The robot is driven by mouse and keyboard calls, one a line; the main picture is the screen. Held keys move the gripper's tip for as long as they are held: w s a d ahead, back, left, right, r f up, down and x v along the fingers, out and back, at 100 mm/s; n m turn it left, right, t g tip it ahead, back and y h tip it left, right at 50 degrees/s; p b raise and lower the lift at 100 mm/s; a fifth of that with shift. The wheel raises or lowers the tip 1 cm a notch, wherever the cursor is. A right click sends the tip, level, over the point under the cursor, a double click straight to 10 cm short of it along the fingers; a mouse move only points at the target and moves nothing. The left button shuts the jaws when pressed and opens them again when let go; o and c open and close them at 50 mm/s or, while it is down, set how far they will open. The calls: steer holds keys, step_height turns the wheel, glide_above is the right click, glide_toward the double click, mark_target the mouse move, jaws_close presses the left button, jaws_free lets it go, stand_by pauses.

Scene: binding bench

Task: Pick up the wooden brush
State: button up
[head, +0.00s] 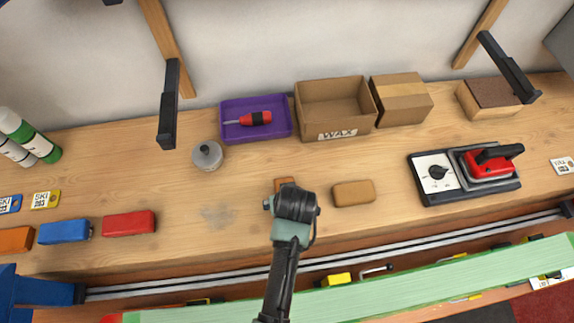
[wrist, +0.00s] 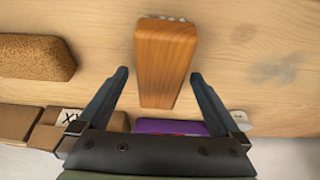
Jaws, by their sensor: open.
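The wooden brush (wrist: 165,55) is an orange-brown block with pale bristle tufts at its far end in the wrist view. In the head view only a small part of the brush (head: 285,182) shows, the rest hidden behind my wrist. My gripper (wrist: 160,75) is open, with one finger on each side of the brush in the wrist view and a visible gap to both sides. It holds nothing. In the head view my gripper (head: 293,205) is over the brush and its fingers are hidden.
A cork block (head: 354,194) lies close to the right of the brush. A purple tray (head: 284,130) with a red-handled tool, an open WAX box (head: 336,106) and a grey round container (head: 207,156) stand behind. Bare bench lies to the left.

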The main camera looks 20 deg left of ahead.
steer(key=shift+f, duration=0.25)
stand_by(0.4)
jaws_close()
step_height(320, 180, up, 11)
steer(key=shift+f+b, duration=0.2)
steer(key=shift+b, duration=0.45)
steer(key=c, duration=0.8)
jaws_free()
steer(key=c, duration=0.4)
steer(key=shift+a, duration=0.1)
steer(key=shift+c, duration=0.4)
